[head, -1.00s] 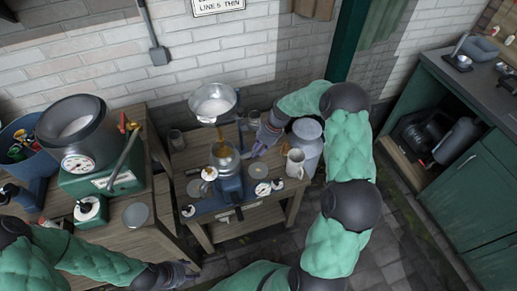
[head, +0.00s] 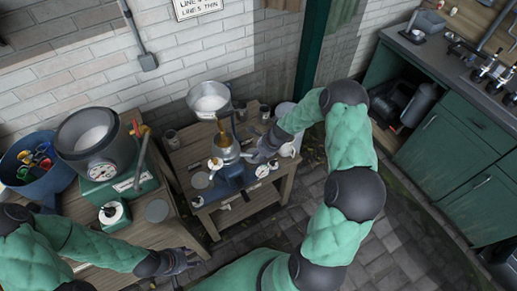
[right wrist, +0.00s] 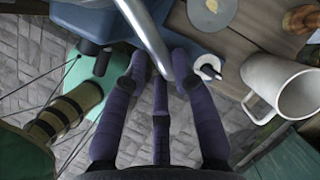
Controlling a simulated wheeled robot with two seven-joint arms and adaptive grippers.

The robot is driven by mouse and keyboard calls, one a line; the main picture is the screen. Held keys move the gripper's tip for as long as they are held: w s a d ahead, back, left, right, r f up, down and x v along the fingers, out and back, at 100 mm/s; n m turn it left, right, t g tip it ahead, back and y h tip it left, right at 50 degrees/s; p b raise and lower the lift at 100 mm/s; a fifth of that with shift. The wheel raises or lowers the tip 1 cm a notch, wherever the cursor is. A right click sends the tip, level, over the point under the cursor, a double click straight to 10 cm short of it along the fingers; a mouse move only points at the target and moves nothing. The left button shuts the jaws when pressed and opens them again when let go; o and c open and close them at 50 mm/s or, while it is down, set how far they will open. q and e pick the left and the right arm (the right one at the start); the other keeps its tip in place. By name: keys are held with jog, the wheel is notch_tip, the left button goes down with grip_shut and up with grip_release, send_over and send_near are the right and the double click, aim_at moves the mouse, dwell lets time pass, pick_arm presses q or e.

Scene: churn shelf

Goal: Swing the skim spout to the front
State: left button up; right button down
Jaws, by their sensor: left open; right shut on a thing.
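The cream separator (head: 226,146) stands on the small wooden table, with a wide metal bowl (head: 209,98) on top and a blue base (head: 232,178). My right gripper (head: 262,153) is at the separator's right side. In the right wrist view my right gripper (right wrist: 163,62) is shut on a silver tube (right wrist: 145,35), which looks like the skim spout. The tube runs from the top edge down between the fingers; its far end is out of that view. My left gripper (head: 183,260) is open and empty, low at the left, away from the separator.
A scale with a dark bowl (head: 96,138) and a blue tub (head: 38,170) stand at the left. Green cabinets (head: 447,135) are at the right, with floor between.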

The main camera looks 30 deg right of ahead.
jog(key=shift+s+a+m+p, duration=0.3)
jog(key=shift+s+a+m, duration=0.35)
jog(key=shift+s+m, duration=0.05)
jog(key=c, duration=1)
grip_release()
jog(key=shift+a, duration=0.1)
jog(key=v, duration=1.2)
jog(key=shift+s+a+f, duration=0.1)
jog(key=shift+s+a, duration=0.05)
jog(key=shift+s, duration=0.05)
